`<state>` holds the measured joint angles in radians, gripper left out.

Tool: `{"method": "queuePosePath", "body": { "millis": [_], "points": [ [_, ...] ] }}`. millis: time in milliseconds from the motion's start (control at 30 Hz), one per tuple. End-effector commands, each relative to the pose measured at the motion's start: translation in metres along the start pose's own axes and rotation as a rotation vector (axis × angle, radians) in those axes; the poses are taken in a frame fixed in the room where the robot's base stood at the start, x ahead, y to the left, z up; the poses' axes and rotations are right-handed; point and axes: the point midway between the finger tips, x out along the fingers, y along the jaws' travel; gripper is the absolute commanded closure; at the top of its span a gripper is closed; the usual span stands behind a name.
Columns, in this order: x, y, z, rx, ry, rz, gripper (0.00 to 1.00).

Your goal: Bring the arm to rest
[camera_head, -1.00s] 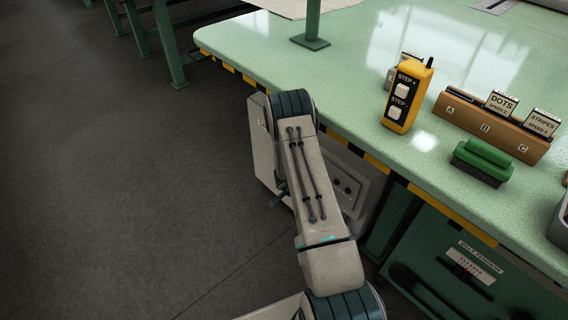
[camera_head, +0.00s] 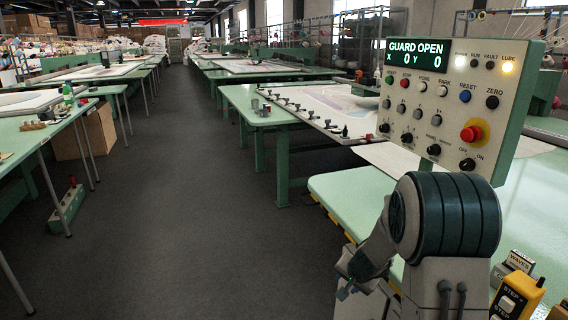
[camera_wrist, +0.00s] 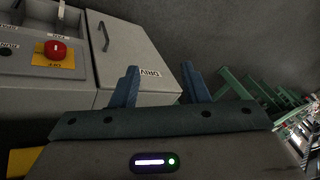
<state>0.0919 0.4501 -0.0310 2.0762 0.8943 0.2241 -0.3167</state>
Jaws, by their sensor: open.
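My gripper (camera_wrist: 163,86) shows in the wrist view as two blue fingers set well apart, with nothing between them. Behind the fingers is a grey cabinet (camera_wrist: 140,50) with a handle and a label, and dark floor beyond it. In the head view my arm is bent at the lower right, beside the near corner of a green table (camera_head: 335,190). My fingertips cannot be made out clearly there.
A control panel (camera_head: 452,95) reading "GUARD OPEN" stands behind my arm. A yellow pendant (camera_head: 517,296) and a "WAVES" card (camera_head: 520,262) are at the lower right.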

Motion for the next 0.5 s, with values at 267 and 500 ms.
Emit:
{"method": "queuePosePath", "body": {
  "millis": [267,500],
  "points": [
    [-0.147,-0.045,0.036,-0.218,-0.088,-0.062,0.59],
    [-0.253,-0.043,0.077,-0.398,-0.152,-0.028,0.59]
  ]
}}
